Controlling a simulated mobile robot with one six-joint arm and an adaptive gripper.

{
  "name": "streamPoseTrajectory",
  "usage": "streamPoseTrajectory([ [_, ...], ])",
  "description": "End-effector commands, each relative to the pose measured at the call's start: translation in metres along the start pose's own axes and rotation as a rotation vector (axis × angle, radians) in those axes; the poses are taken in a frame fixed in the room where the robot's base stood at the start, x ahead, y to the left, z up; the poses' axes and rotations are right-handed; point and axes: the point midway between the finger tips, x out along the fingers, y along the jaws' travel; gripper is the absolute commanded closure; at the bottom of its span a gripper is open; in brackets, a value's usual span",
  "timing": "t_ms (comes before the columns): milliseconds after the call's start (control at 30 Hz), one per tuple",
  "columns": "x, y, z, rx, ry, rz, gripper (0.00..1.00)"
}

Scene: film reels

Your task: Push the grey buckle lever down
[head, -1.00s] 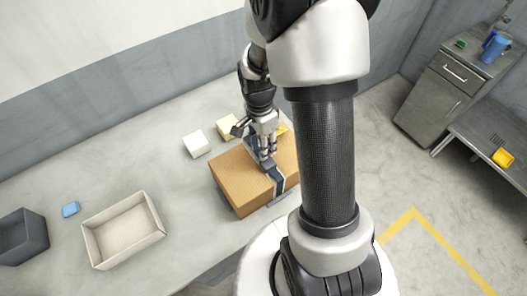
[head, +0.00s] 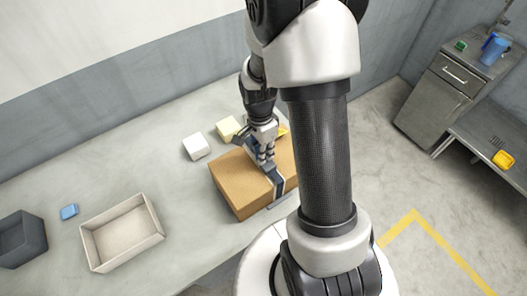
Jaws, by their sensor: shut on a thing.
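A brown cardboard box (head: 240,187) lies on the grey table with a dark blue strap (head: 279,184) running over its top and down its near side. My gripper (head: 266,166) points down at the top of the box, over the strap, where the grey buckle sits. It is shut on a small grey piece there that looks like the buckle lever (head: 267,169). The fingers cover most of the buckle, so the lever's exact angle cannot be told.
A white block (head: 196,146) and a pale yellow block (head: 228,128) stand behind the box. An open beige tray (head: 160,237), a blue block (head: 69,212) and a dark grey bin (head: 22,240) are on the left. The table between box and tray is clear.

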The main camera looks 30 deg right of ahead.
Motion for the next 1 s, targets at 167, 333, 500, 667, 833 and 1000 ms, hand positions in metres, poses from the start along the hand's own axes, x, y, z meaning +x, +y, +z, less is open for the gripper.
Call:
streamPoseTrajectory([
  [167,0.0,0.0,0.0,0.0,0.0,0.0,1.0],
  [333,0.0,0.0,0.0,0.0,0.0,0.005,1.0],
  [500,-0.001,-0.002,0.0,-0.001,0.0,0.046,1.0],
  [667,-0.002,-0.006,0.0,-0.002,0.0,0.133,1.0],
  [833,0.0,-0.011,0.0,-0.002,0.0,0.253,1.0],
  [1000,0.002,-0.015,0.0,-0.001,0.001,0.368,1.0],
])
